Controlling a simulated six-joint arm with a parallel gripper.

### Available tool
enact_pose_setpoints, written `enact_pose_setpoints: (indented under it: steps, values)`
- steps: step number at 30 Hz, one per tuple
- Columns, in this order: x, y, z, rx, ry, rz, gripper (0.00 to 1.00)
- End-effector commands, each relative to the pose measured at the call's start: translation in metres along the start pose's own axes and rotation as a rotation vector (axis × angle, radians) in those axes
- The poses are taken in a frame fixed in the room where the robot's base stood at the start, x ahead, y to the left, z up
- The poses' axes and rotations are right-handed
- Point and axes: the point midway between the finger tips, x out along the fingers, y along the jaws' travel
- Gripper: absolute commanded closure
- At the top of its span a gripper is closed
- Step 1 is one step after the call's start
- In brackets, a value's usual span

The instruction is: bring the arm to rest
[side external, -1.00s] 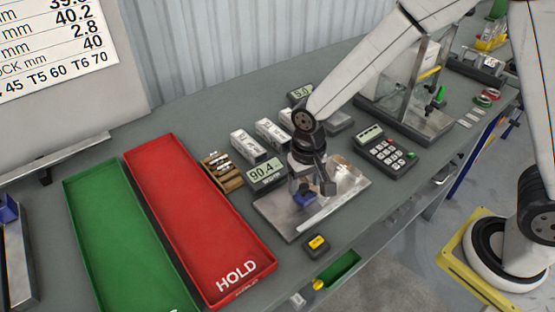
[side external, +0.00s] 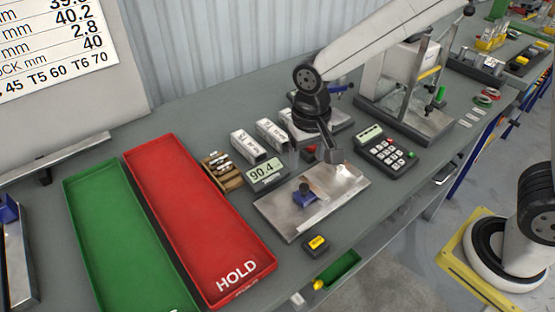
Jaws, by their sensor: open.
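My gripper (side external: 335,154) is above the back right part of a silver metal plate (side external: 285,212) on the grey bench, seen in the side view. The gripper is open, with nothing seen between its fingers; the fingers are small and partly hidden by the wrist. A small blue piece (side external: 304,196) sits on the plate, in front of and to the left of the gripper and apart from it. A display reading 90.4 (side external: 264,172) stands at the plate's back left.
A red HOLD tray (side external: 190,215) and a green tray (side external: 110,235) lie on the left. White boxes (side external: 270,135) stand behind the plate. A keypad unit (side external: 386,150) and a framed stand (side external: 410,100) are at the right. A small black-and-yellow block (side external: 316,244) lies in front.

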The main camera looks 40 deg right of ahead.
Motion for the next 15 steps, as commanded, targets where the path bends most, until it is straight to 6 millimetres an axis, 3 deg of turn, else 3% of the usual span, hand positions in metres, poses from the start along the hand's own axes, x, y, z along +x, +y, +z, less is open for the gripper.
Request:
enact_pose_setpoints:
  steps: [10, 15]
  values:
    - [0.000, 0.002, 0.000, -0.002, 0.003, -0.002, 0.30]
    - [0.002, 0.020, 0.002, -0.023, 0.024, -0.013, 0.30]
